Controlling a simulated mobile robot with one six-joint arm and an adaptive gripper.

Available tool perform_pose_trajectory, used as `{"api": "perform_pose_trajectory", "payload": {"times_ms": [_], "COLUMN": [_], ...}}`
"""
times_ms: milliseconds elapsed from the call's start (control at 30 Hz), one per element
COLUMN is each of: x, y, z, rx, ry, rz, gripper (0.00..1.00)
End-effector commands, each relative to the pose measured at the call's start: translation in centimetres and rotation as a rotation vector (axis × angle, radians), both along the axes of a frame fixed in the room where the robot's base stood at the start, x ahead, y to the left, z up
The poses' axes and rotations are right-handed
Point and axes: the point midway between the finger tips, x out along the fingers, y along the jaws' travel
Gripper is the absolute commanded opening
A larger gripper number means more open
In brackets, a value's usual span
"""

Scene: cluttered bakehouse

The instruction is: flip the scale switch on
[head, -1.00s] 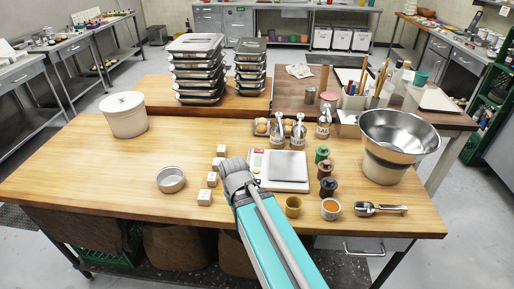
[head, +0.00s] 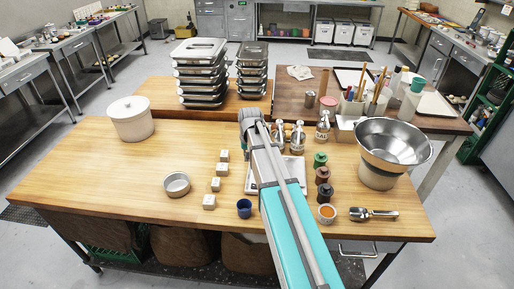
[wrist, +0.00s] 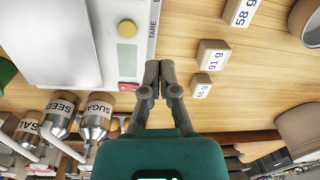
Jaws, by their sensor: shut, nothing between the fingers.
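Weight blocks (wrist: 212,54) stand right of the fingers in the wrist view. Labelled shakers (wrist: 95,120) stand to the left. In the head view a blue cup (head: 244,209) is left of my arm; a steel bowl (head: 393,145) stands at right. The tabletop's left is mostly clear.

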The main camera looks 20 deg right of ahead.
Motion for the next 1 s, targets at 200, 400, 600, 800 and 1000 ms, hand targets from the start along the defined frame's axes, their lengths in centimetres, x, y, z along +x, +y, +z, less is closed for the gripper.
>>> {"api": "perform_pose_trajectory", "payload": {"times_ms": [200, 400, 600, 800, 1000], "x": [6.1, 9.5, 10.9, 11.1, 11.0], "y": [-4.9, -8.4, -10.2, -10.4, -10.4], "z": [2.5, 3.8, 4.3, 4.3, 4.3], "rx": [0.023, 0.040, 0.047, 0.048, 0.048], "ry": [-0.006, -0.010, -0.012, -0.013, -0.013], "rz": [-0.092, -0.155, -0.187, -0.192, -0.191], "gripper": [0.00, 0.00, 0.00, 0.00, 0.00]}}
